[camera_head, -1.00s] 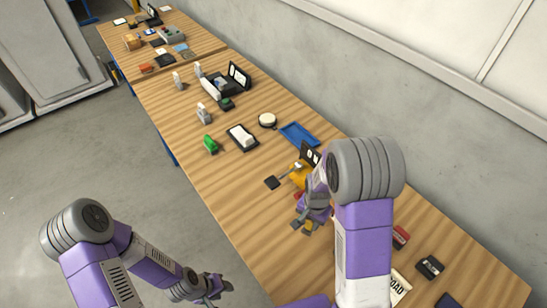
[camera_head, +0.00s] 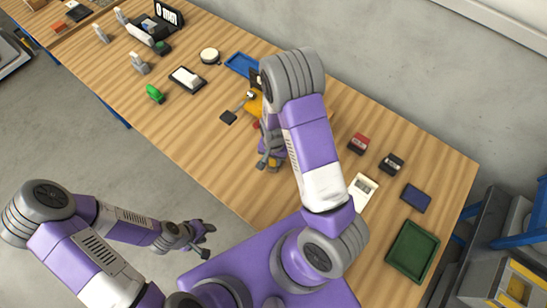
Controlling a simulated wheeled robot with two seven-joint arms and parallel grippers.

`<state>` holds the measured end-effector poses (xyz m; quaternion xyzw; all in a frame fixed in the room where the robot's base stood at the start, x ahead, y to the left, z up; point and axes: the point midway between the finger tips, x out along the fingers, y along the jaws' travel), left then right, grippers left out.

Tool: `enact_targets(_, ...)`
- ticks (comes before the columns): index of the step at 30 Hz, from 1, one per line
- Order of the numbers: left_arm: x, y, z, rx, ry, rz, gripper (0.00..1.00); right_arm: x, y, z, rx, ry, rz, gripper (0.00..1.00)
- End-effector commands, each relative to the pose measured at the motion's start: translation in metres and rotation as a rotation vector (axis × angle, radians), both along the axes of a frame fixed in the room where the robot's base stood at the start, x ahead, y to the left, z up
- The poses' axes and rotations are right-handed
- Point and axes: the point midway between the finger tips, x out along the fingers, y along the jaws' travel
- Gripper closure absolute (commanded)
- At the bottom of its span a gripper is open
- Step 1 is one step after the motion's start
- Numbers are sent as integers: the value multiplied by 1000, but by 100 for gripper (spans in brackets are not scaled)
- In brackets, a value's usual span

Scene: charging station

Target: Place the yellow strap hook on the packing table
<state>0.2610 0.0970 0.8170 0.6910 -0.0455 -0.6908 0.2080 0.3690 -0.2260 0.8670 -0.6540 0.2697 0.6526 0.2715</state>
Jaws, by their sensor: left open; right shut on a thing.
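My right gripper (camera_head: 267,158) is over the middle of the wooden packing table (camera_head: 190,125), with its arm reaching in front of it. It is shut on a small yellow thing (camera_head: 273,168), apparently the yellow strap hook, mostly hidden by the fingers. I cannot tell whether it touches the table. A larger yellow object (camera_head: 254,104) lies just beyond, partly hidden by my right arm. My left gripper (camera_head: 207,232) is open and empty, off the table's near edge above the floor.
A black square piece (camera_head: 228,117), a blue tray (camera_head: 241,64), a white-and-black box (camera_head: 187,78) and a green item (camera_head: 155,94) lie nearby. A red box (camera_head: 359,143), a black box (camera_head: 391,163) and a green tray (camera_head: 411,250) are at right. Bare wood lies left of the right gripper.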

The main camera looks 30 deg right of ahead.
Motion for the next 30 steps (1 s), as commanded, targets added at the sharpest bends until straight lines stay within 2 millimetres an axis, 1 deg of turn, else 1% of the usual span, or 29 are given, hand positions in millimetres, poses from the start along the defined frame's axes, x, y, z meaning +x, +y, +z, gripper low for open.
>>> enact_targets(4,0,0,-4,0,0,0,57,0,0,-4,-1,1,0,99)
enact_targets(5,0,0,-4,0,0,0,57,0,0,-4,0,1,0,64)
enact_targets(9,0,0,-3,0,0,0,57,0,0,-3,0,1,0,43)
enact_targets(10,0,0,-3,0,0,0,57,0,0,-3,0,1,0,40)
enact_targets(17,0,0,-3,0,0,0,57,0,0,-3,0,1,0,40)
enact_targets(21,0,0,2,0,0,0,57,0,0,3,0,1,0,40)
enact_targets(23,0,0,3,0,0,0,57,0,0,11,0,-1,0,40)
enact_targets(26,0,0,6,0,0,0,57,0,1,30,1,-3,1,40)
enact_targets(30,0,0,13,0,0,0,57,1,0,63,0,-4,1,40)
